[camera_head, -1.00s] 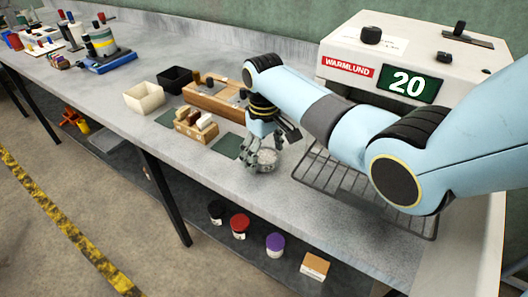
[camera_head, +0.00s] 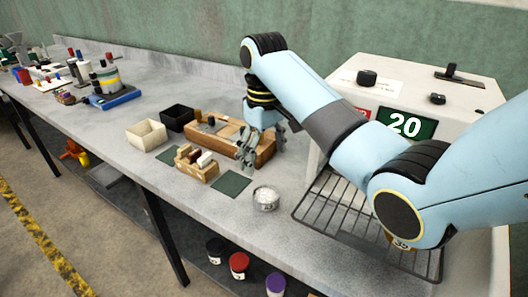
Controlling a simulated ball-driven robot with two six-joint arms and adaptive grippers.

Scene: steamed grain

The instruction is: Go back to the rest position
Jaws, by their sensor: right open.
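My right gripper (camera_head: 262,156) hangs open and empty above the bench, in front of the long wooden block (camera_head: 265,151). Its fingers point down and are spread. A small round clear dish (camera_head: 266,199) with pale, whitish contents stands upright on the grey bench, below the gripper and apart from it. My right arm comes in from the right and hides part of the white warmer (camera_head: 362,95). My left gripper is not in view.
A wire rack (camera_head: 340,205) lies in front of the warmer, under my arm. A dark green mat (camera_head: 231,183), a small wooden holder (camera_head: 197,168), a cream bin (camera_head: 146,135) and a black bin (camera_head: 177,118) stand left of the dish. Jars sit on the lower shelf.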

